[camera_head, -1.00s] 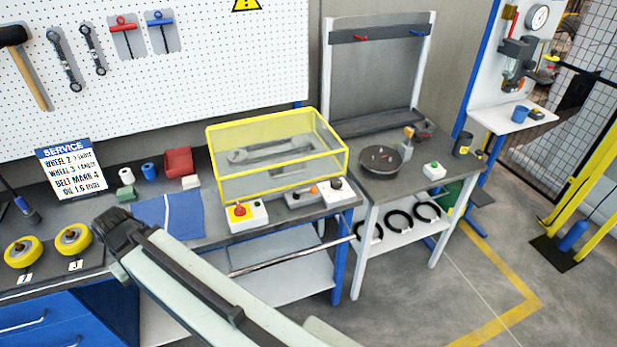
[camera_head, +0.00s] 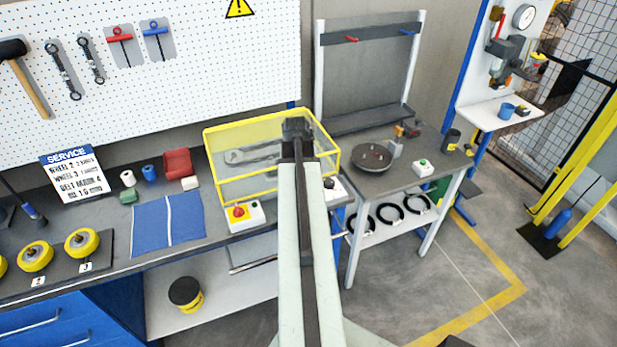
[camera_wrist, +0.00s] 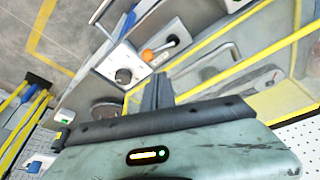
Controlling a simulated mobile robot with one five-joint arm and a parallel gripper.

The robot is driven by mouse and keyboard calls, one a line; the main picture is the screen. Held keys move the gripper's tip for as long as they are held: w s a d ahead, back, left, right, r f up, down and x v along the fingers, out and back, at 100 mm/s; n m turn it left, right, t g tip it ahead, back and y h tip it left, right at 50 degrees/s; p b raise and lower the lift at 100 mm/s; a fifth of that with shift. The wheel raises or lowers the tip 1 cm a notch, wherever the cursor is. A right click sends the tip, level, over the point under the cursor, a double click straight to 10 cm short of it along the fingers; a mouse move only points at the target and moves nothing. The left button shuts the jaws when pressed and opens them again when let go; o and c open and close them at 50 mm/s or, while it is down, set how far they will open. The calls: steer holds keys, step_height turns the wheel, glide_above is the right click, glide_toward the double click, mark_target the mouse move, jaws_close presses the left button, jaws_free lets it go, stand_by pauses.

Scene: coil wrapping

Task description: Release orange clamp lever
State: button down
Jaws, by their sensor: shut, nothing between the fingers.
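A small orange part (camera_head: 399,131) sits at the top of a short grey post beside the dark round turntable (camera_head: 371,156) on the right bench; it is too small to tell if it is the clamp lever. A different orange knob (camera_wrist: 147,55) shows in the wrist view on a grey box beside the yellow-framed guard. My gripper (camera_head: 297,128) is shut and empty, in front of or above the yellow-framed guard, left of the turntable. Its dark fingers show in the wrist view (camera_wrist: 156,92), apart from the orange knob. My arm hides part of the guard and the grey box.
The yellow-framed clear guard (camera_head: 235,160) stands on the left bench. A red button box (camera_head: 240,215) is in front of it, and a green button box (camera_head: 423,168) is right of the turntable. Black coils (camera_head: 388,212) lie on the lower shelf.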

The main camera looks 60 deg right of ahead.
steer(key=shift+s+d+r, duration=0.1)
steer(key=shift+s+d, duration=0.75)
steer(key=shift+s, duration=0.05)
steer(key=b+x, duration=0.9)
steer(key=x, duration=0.1)
steer(key=shift+b, duration=0.35)
steer(key=shift+s, duration=0.1)
